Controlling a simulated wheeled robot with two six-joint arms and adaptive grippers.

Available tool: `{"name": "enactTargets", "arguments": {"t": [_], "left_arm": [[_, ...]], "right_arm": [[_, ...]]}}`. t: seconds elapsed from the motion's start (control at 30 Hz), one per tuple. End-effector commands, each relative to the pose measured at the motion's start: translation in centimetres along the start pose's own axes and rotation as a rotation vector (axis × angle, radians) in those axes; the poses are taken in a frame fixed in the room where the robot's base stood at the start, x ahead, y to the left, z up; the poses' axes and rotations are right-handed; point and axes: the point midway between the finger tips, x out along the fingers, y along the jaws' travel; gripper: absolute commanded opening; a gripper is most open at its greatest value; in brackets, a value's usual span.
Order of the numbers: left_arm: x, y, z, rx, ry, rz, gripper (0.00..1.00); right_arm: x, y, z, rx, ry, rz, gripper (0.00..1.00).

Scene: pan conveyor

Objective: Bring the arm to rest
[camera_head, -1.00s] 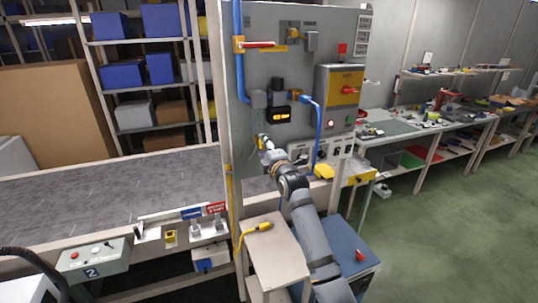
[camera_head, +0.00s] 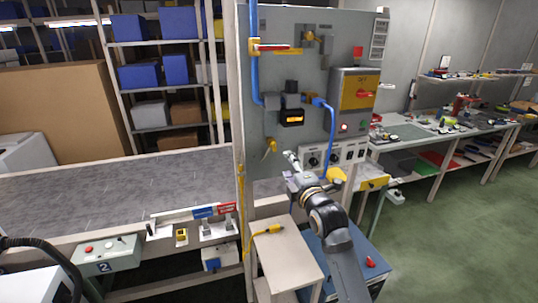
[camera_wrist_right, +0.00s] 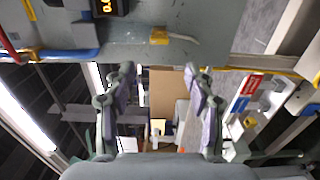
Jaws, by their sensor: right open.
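My right gripper (camera_head: 291,162) is in front of the lower part of the grey control panel (camera_head: 278,55), reached by my right arm from the lower right. In the right wrist view the two fingers stand wide apart and the gap between them (camera_wrist_right: 160,75) is empty. My left gripper is not in view.
A panel box with black knobs (camera_head: 330,156) is close to the right of the gripper. A small beige table (camera_head: 285,250) and a blue cart (camera_head: 365,255) stand below the arm. A grey conveyor (camera_head: 120,190) lies left. Green floor is clear at right.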

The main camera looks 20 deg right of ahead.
Motion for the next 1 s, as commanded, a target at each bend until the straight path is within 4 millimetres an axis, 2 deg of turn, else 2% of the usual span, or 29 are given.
{"name": "enactTargets", "arguments": {"t": [0.07, 0.13, 0.17, 0.23, 0.27, 0.3, 0.4, 0.5, 0.7, 0.9, 0.93, 1.0], "left_arm": [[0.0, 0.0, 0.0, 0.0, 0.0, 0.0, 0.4], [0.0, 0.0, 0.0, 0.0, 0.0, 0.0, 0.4], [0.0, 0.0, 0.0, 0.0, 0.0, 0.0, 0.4], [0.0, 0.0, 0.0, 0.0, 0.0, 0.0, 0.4], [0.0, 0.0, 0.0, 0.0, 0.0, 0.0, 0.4], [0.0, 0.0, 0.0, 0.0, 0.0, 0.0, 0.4], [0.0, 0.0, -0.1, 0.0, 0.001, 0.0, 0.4], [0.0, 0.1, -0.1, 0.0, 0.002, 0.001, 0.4], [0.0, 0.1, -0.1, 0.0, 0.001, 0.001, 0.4], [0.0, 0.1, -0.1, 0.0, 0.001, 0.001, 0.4], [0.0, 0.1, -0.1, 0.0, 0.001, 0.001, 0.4], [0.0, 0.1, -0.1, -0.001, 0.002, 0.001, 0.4]], "right_arm": [[-0.1, -0.3, 0.0, 0.008, 0.0, -0.007, 0.55], [-0.7, -1.8, -0.1, 0.054, -0.002, -0.05, 0.55], [-1.2, -3.1, -0.1, 0.092, -0.005, -0.085, 0.55], [-3.1, -7.1, -0.2, 0.224, -0.028, -0.201, 0.55], [-4.4, -9.1, -0.2, 0.296, -0.047, -0.263, 0.55], [-6.3, -12.0, -0.3, 0.399, -0.084, -0.353, 0.55], [-11.8, -18.2, -0.4, 0.647, -0.217, -0.554, 0.55], [-16.7, -22.1, -0.4, 0.831, -0.366, -0.69, 0.55], [-25.1, -26.8, -0.3, 1.077, -0.658, -0.856, 0.55], [-32.6, -29.1, -0.3, 1.241, -0.961, -0.94, 0.55], [-33.4, -29.6, -0.2, 1.257, -1.001, -0.947, 0.55], [-32.3, -32.4, 0.0, 1.252, -0.999, -0.95, 0.55]]}}
